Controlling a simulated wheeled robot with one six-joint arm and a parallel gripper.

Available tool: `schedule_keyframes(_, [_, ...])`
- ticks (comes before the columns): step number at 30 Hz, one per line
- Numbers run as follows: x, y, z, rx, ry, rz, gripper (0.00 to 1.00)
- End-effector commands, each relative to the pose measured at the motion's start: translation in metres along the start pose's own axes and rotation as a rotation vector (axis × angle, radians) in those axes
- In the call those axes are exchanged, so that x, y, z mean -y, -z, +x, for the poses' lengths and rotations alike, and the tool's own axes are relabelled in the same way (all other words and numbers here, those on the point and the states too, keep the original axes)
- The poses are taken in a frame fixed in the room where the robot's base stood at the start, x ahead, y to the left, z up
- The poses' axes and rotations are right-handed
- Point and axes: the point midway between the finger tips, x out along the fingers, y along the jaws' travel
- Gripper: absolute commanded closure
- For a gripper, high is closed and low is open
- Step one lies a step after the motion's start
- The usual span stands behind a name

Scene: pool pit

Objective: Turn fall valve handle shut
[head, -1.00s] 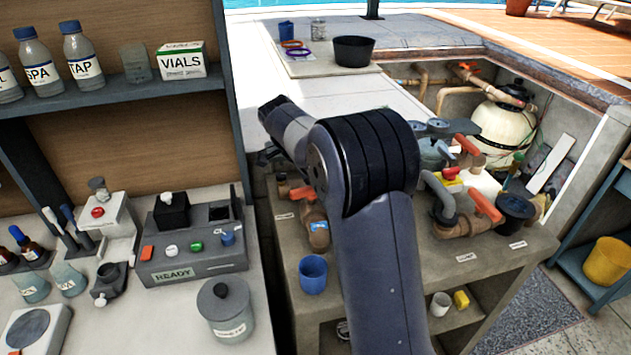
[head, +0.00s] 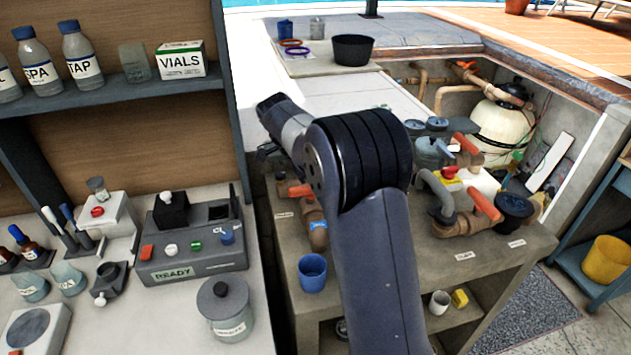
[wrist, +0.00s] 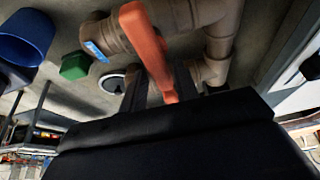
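An orange valve handle (head: 301,190) sits on a brown pipe valve with a blue tag (head: 318,226), on the bench's left part. In the wrist view, the orange handle (wrist: 149,45) slants down from the top centre, with the blue tag (wrist: 95,50) to its left. My gripper (wrist: 163,88) has its two dark fingers apart, one on each side of the handle's lower end. A gap shows on the left side; contact on the right cannot be told. In the head view my arm hides the fingertips. The valve labels are too small to read.
Other orange handles (head: 485,205) (head: 467,143) stand on pipes to the right. A blue cup (head: 312,272) stands at the bench's front left. A grey lidded jar (head: 224,309) and a test console (head: 193,262) are on the left counter. A white filter tank (head: 503,130) stands behind.

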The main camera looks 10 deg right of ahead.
Motion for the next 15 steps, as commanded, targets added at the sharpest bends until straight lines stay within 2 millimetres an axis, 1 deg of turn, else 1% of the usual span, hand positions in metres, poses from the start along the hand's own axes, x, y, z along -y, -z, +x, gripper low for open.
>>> schedule_keyframes(1, [0.0,0.0,0.0,0.0,0.0,0.0,0.66])
schedule_keyframes(3, [0.0,0.0,0.0,0.0,0.0,-0.001,0.61])
schedule_keyframes(4, [0.0,0.0,0.0,0.0,0.0,-0.001,0.6])
schedule_keyframes(11, [0.0,0.0,-0.001,-0.001,0.0,-0.001,0.6])
schedule_keyframes(14, [0.0,0.0,-0.008,-0.001,0.001,-0.001,0.6])
schedule_keyframes(15, [0.001,-0.001,-0.013,-0.001,0.002,-0.002,0.6])
